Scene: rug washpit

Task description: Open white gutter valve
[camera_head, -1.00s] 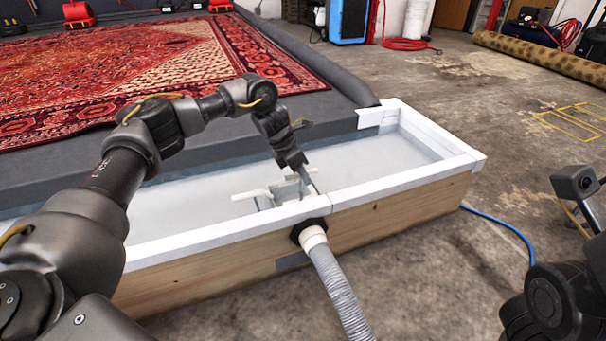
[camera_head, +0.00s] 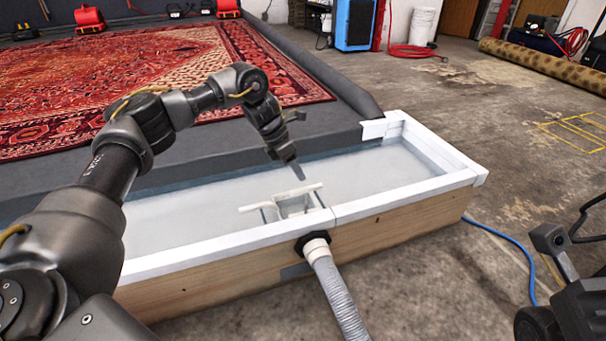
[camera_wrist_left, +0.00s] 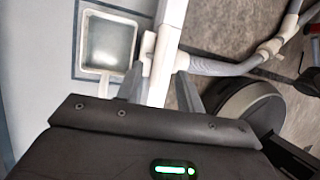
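The white gutter valve is a pale box with a long white bar (camera_head: 281,198) across its top, set in the gutter (camera_head: 365,168) beside its near rim. The bar lies along the gutter, slightly tilted in the picture. My left gripper (camera_head: 299,174) hangs above and just behind the box, apart from the bar. In the left wrist view its two grey fingers (camera_wrist_left: 162,92) are apart with nothing held between them; the white rim passes beyond them. A square white-framed opening (camera_wrist_left: 77,45) shows there at the upper left. The right gripper's fingers do not show.
A grey ribbed hose (camera_head: 335,290) leaves the gutter's wooden front below the valve. A red patterned rug (camera_head: 150,85) lies on the grey pit behind. A blue hose (camera_head: 505,232) runs over concrete at the right, where the floor is mostly clear.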

